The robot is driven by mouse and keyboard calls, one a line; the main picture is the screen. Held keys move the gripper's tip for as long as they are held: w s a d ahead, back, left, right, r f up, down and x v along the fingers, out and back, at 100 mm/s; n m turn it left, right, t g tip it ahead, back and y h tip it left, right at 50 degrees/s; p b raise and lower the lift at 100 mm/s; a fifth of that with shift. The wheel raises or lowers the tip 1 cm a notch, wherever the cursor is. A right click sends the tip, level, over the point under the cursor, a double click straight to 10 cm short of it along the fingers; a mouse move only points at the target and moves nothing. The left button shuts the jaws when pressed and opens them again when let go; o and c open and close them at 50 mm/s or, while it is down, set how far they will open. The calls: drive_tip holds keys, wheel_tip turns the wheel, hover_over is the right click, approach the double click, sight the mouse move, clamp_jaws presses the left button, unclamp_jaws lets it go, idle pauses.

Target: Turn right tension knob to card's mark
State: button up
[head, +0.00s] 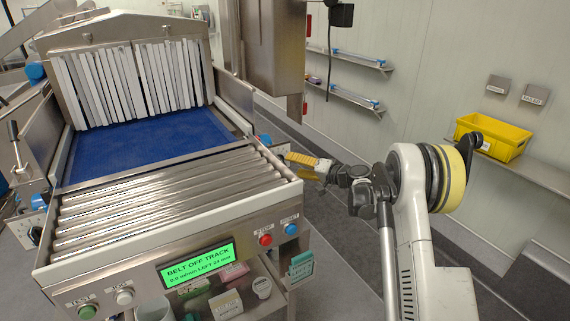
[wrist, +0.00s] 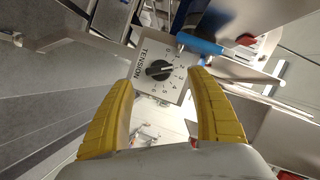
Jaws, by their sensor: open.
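The right tension knob (wrist: 158,70) is a black knob on a square plate marked TENSION (wrist: 142,62) with a numbered dial. Its white pointer line points to the right in the wrist view, close to the 2. My gripper (wrist: 160,77) is open, with its yellow fingers spread on either side of the knob and nothing between them. I cannot tell how far the fingertips are from it. In the head view my gripper (head: 298,160) is beside the right side of the conveyor, and the dial is not visible there. No card with a readable mark shows.
A green display (head: 197,263) reads BELT OFF TRACK, LEFT 24 mm. A blue cylinder (wrist: 200,43) lies close to the dial plate. Red (head: 265,240) and blue (head: 291,229) buttons are on the front panel. A yellow bin (head: 492,139) sits on the right shelf.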

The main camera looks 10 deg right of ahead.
drive_tip(key=v, duration=0.5)
drive_tip(key=shift+s+d, duration=0.15)
drive_tip(key=shift+s, duration=0.05)
